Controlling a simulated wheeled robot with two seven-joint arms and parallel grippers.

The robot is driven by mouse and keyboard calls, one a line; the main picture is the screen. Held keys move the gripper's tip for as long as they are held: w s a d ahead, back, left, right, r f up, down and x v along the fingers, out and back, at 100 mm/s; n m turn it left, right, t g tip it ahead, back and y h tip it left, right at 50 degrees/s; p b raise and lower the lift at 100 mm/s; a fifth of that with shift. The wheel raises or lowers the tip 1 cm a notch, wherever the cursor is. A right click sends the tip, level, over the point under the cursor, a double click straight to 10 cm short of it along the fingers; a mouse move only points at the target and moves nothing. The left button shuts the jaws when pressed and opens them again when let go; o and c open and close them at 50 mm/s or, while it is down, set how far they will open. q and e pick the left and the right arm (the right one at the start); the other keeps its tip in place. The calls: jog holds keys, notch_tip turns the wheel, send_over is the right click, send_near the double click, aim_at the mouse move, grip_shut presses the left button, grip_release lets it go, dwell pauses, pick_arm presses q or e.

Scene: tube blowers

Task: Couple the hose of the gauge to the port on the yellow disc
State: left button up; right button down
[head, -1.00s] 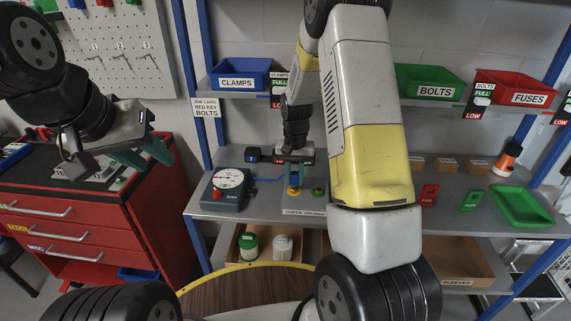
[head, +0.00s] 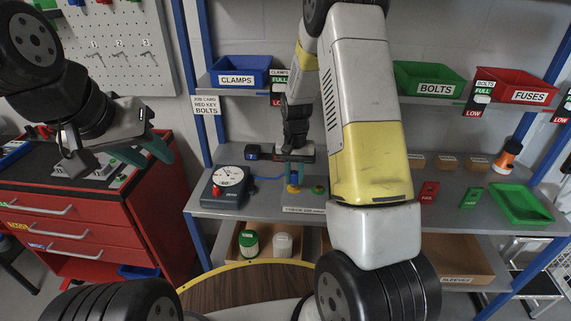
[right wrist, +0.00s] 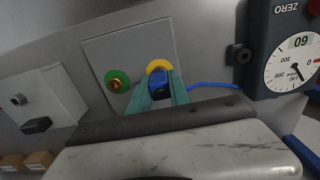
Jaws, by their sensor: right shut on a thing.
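The gauge (head: 230,186) is a dark box with a white dial on the left part of the grey shelf. It also shows at the right of the right wrist view (right wrist: 292,62). Its blue hose (right wrist: 212,85) runs to my right gripper (right wrist: 161,88), which is shut on the blue hose end (right wrist: 160,80). The hose end overlaps the lower part of the yellow disc (right wrist: 158,66) and hides its port. I cannot tell whether they are coupled. The yellow disc also shows in the head view (head: 293,189). My left gripper (head: 150,155) is open and empty over the red cabinet.
A green disc (right wrist: 117,80) with a brass port sits beside the yellow disc on the same grey panel (right wrist: 105,50). A small dark blue block (head: 252,152) stands behind the gauge. Red and green tags and a green tray (head: 520,205) lie further right on the shelf.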

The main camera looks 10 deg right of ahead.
aim_at(294, 173)
jog(key=shift+r, duration=0.9)
jog(key=shift+f, duration=1.05)
dwell(0.7)
jog(key=c, duration=1.1)
grip_release()
jog(key=shift+r, duration=0.1)
notch_tip(294, 173, up, 8)
jog(key=shift+f, duration=0.2)
